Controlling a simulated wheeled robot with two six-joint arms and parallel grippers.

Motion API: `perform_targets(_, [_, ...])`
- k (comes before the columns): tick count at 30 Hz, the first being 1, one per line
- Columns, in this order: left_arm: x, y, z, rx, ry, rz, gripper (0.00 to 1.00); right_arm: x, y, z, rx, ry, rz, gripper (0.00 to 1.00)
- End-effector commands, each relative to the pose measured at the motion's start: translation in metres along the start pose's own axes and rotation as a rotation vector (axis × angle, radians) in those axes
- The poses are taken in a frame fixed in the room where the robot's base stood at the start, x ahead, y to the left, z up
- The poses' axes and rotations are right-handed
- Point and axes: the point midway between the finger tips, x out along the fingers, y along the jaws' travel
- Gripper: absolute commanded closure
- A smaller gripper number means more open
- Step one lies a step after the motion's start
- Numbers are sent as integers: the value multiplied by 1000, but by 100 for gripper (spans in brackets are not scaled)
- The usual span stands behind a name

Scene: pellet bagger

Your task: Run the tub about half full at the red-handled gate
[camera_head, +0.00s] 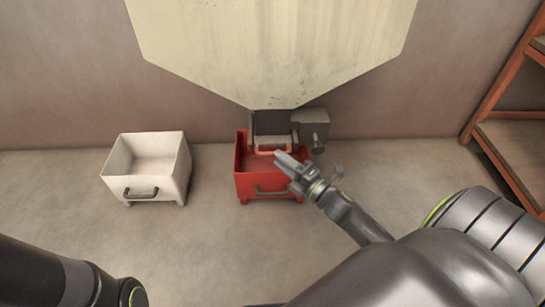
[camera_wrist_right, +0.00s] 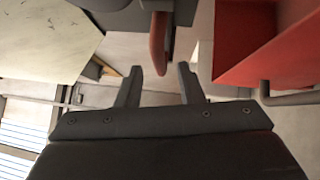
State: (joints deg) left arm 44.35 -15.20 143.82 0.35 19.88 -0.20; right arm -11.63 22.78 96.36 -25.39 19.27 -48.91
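The red tub (camera_head: 268,188) stands on the floor under the hopper spout. Its visible inside is red with no pellets showing, but the spout and my gripper hide part of it. The gate's red handle (camera_head: 264,151) is at the spout mouth above the tub. My right gripper (camera_head: 283,157) is at the handle. In the right wrist view, my right gripper (camera_wrist_right: 159,72) is open, with the end of the red handle (camera_wrist_right: 158,45) between its fingertips and gaps on both sides. The red tub (camera_wrist_right: 262,45) is at the right there. My left gripper is out of view.
The cream hopper (camera_head: 270,50) hangs over the spout. A grey box with a knob (camera_head: 312,130) sits right of the spout. A white tub (camera_head: 175,180) stands to the left, with clear floor between the tubs. An orange-framed shelf (camera_head: 515,150) is at the far right.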

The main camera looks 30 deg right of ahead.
Motion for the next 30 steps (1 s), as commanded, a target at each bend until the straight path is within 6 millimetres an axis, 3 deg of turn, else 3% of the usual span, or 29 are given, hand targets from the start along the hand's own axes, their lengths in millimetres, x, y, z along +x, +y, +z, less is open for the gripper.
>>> perform_targets(7, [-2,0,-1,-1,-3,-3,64,33,0,0,0,-1,1,66])
perform_targets(19, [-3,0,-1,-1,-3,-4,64,40,0,0,1,-1,-1,66])
perform_targets(27, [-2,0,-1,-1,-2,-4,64,40,0,0,1,0,0,100])
perform_targets(30, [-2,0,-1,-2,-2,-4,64,40,0,0,1,0,0,100])
